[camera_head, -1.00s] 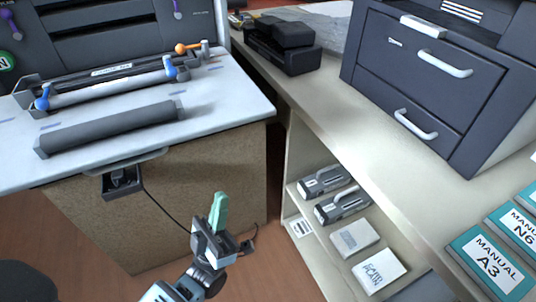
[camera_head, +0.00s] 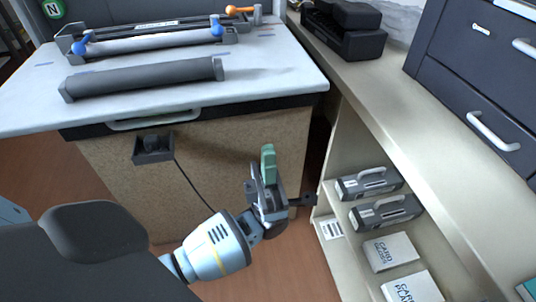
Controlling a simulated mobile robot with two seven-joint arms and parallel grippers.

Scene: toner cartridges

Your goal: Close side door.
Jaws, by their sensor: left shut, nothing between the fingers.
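No side door can be made out for certain in the head view. A dark machine (camera_head: 140,10) is cut off at the top left, behind a white-topped table (camera_head: 250,92). My left gripper (camera_head: 268,162), with green pads on its fingers, is shut and empty. It points up in front of the table's brown side panel (camera_head: 215,150), below the tabletop; whether it touches the panel I cannot tell. My right gripper is not in view.
A dark grey roller (camera_head: 145,80) and a cartridge unit with blue and orange knobs (camera_head: 155,45) lie on the table. A small black box (camera_head: 153,148) with a cable hangs on the panel. To the right, a shelf unit (camera_head: 425,145) holds cartridges (camera_head: 385,212) and card boxes (camera_head: 390,252).

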